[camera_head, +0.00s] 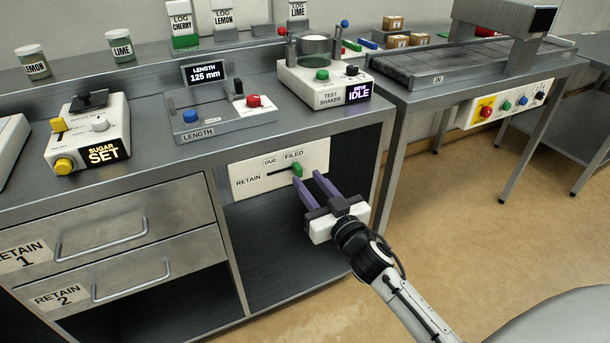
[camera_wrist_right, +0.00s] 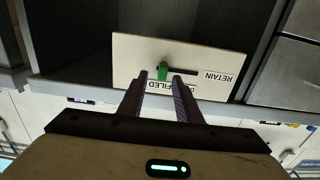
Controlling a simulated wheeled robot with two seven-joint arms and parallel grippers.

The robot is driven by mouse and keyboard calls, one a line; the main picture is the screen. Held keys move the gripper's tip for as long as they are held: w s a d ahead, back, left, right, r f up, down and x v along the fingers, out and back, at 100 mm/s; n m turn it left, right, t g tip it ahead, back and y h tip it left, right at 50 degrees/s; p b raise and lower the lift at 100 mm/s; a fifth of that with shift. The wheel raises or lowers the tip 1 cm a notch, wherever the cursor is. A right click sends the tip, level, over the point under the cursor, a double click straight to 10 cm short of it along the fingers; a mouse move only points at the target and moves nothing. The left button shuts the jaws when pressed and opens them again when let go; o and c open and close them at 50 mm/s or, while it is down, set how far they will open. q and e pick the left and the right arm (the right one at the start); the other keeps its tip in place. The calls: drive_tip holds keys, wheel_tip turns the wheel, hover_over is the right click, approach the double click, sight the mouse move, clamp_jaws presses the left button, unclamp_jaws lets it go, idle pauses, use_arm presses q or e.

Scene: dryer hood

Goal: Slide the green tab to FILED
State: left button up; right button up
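The white panel (camera_head: 245,187) under the counter carries the labels RETAIN, DUE and FILED and a dark slot. The green tab (camera_head: 297,169) sits at the slot's right end, under FILED. The right wrist view shows the panel upside down, with the green tab (camera_wrist_right: 163,71) at the slot's left end by FILED. My right gripper (camera_head: 308,177) is open, its purple fingers pointing at the panel. In the right wrist view the tab appears in the gap between the fingertips (camera_wrist_right: 160,77); I cannot tell whether they touch it. My left gripper is out of view.
The counter above holds the test shaker (camera_head: 322,85), length gauge (camera_head: 215,115) and sugar unit (camera_head: 92,135). Drawers (camera_head: 110,235) with handles are at the left. An open dark bay lies below the panel. A conveyor table (camera_head: 440,70) stands at the right, with clear floor in front.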

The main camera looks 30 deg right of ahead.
drive_tip(key=s, duration=0.6)
drive_tip(key=shift+s+a, duration=0.2)
drive_tip(key=shift+s, duration=0.2)
use_arm(q)
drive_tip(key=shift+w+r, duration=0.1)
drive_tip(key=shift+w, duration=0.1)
drive_tip(key=p, duration=0.1)
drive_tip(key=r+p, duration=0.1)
drive_tip(key=p, duration=0.1)
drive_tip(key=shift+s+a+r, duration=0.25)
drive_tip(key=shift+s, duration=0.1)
use_arm(e)
drive_tip(key=s+a+f+n+g+y, duration=0.1)
drive_tip(key=s+a+f+g, duration=0.3)
drive_tip(key=s+a+f, duration=0.4)
drive_tip(key=s+a+f+n+g+y, duration=0.2)
drive_tip(key=s+a+f+g, duration=0.3)
drive_tip(key=s+a+f, duration=0.3)
drive_tip(key=s+f, duration=0.4)
drive_tip(key=s, duration=0.1)
drive_tip(key=shift+y, duration=0.4)
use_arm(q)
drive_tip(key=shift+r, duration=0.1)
use_arm(e)
drive_tip(key=shift+d+r, duration=0.1)
